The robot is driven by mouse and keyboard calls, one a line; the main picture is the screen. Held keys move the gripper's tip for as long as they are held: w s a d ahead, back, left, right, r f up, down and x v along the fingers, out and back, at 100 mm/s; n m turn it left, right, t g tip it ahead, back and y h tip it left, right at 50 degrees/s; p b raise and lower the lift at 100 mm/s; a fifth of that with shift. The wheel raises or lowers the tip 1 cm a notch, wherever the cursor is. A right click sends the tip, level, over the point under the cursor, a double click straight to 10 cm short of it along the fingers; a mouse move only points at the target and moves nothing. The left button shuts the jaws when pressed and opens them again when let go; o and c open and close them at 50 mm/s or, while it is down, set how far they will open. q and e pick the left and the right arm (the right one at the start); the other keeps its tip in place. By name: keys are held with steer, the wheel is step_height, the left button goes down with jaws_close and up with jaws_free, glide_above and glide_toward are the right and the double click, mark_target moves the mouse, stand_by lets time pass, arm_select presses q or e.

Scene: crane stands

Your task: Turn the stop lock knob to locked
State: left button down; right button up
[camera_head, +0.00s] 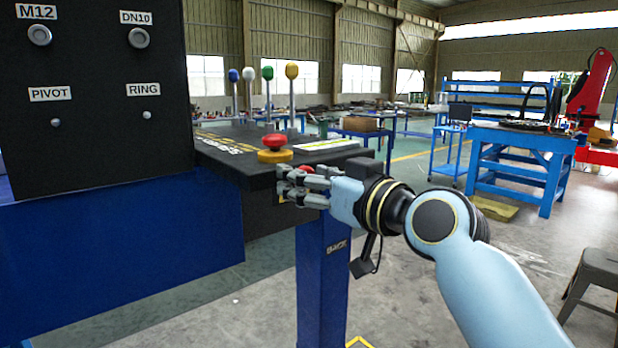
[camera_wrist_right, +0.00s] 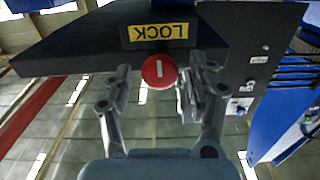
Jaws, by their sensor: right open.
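The lock knob (camera_wrist_right: 152,80) is a round red knob with a short white line, roughly upright in the right wrist view. It sits on the console's front edge beside a yellow LOCK label (camera_wrist_right: 158,32), which reads upside down there. My right gripper (camera_wrist_right: 155,88) is open, with one finger on each side of the knob; I cannot tell whether either finger touches it. In the head view, my right gripper (camera_head: 291,187) is at the console's front edge and mostly hides the knob. A red mushroom button (camera_head: 275,142) stands on a yellow base on the console top. My left gripper is not in view.
The dark console (camera_head: 225,165) carries several levers with coloured balls at its back. A black panel (camera_head: 90,100) with labelled knobs stands at the left. A blue post (camera_head: 322,280) supports the console. Open floor lies to the right, with a stool (camera_head: 600,270) at the edge.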

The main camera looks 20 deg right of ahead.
steer(key=v, duration=1.2)
